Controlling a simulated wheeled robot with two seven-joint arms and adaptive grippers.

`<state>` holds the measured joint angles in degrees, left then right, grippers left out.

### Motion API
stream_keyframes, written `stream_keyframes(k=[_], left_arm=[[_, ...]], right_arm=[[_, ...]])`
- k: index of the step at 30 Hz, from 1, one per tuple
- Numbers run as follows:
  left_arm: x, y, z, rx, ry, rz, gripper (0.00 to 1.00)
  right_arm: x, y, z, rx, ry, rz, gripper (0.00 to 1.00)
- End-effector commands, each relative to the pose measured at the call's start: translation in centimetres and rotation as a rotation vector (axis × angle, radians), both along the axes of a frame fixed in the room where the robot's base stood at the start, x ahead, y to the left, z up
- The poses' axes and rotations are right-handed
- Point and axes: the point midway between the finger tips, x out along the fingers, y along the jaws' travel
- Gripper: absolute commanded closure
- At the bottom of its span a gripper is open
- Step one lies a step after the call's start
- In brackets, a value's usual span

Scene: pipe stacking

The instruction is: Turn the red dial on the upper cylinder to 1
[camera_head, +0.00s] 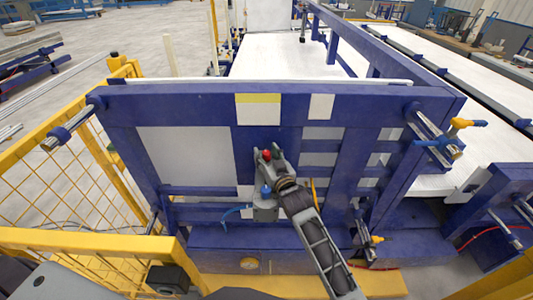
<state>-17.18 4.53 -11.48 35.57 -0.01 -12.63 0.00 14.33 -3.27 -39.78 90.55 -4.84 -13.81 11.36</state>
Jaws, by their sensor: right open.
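The small red dial (267,154) shows near the middle of the blue machine frame, in the head view. My right gripper (266,158) comes up from the lower right and is open, with its fingertips at the dial. I cannot tell whether the fingers touch it. The gripper hides most of the dial's surroundings, and no numbers can be read. Below the dial, a grey cylindrical part (265,210) with a blue piece on top shows beside my gripper. The upper cylinder itself cannot be made out clearly. My left gripper is not in view.
The blue frame (180,104) stands upright around the dial. A yellow mesh fence (75,200) is at the left, with a yellow rail (90,243) in front. Cylinders with yellow fittings (440,147) stick out at the right. A blue hose (232,212) hangs left of my gripper.

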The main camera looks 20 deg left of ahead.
Motion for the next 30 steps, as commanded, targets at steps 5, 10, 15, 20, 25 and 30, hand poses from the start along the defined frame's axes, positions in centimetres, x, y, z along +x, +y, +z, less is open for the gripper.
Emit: stream_keyframes(k=[5,10,15,20,25,30], left_arm=[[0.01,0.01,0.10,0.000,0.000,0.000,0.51],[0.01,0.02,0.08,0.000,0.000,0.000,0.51],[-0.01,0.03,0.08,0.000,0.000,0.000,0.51],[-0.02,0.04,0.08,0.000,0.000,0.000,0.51],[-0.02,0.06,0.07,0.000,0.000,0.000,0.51],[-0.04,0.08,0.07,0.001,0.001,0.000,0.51]], right_arm=[[0.35,0.25,0.02,0.000,0.000,0.000,0.51],[0.37,0.28,-0.01,0.000,0.000,0.000,0.51],[0.35,0.28,-0.02,-0.001,0.001,0.000,0.57],[0.35,0.28,-0.03,-0.001,0.001,0.000,0.78],[0.35,0.28,-0.03,-0.001,0.001,0.000,0.97],[0.35,0.28,-0.03,0.000,0.000,0.002,0.97]])
